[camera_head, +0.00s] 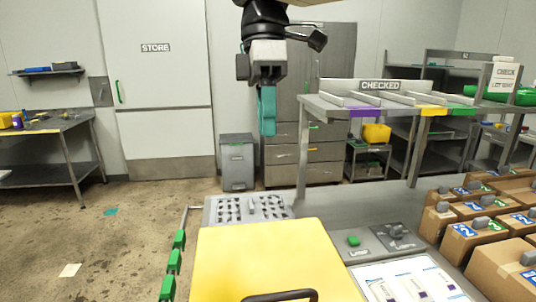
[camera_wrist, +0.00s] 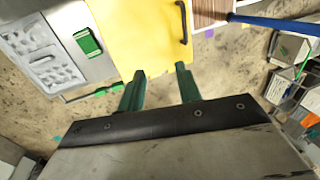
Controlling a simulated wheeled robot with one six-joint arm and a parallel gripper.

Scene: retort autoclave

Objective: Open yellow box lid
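The yellow box lid (camera_head: 270,255) fills the bottom middle of the head view as a flat, seemingly shut panel. Its dark bar handle (camera_head: 280,296) lies at the near edge, partly cut off by the frame. In the wrist view the yellow lid (camera_wrist: 152,35) is at the top middle, with the handle (camera_wrist: 183,22) along its right side. My gripper (camera_head: 267,128) hangs above and beyond the lid in the head view, touching nothing. In the wrist view my gripper (camera_wrist: 160,70) has its two green fingers spread apart with nothing between them.
A grey panel with slots (camera_head: 245,208) sits behind the lid. Green clips (camera_head: 174,261) run along a rail at its left. Cardboard boxes (camera_head: 470,235) stand at the right, beside a green button (camera_head: 353,241). The CHECKED shelf (camera_head: 345,109) stands behind. The floor at left is mostly clear.

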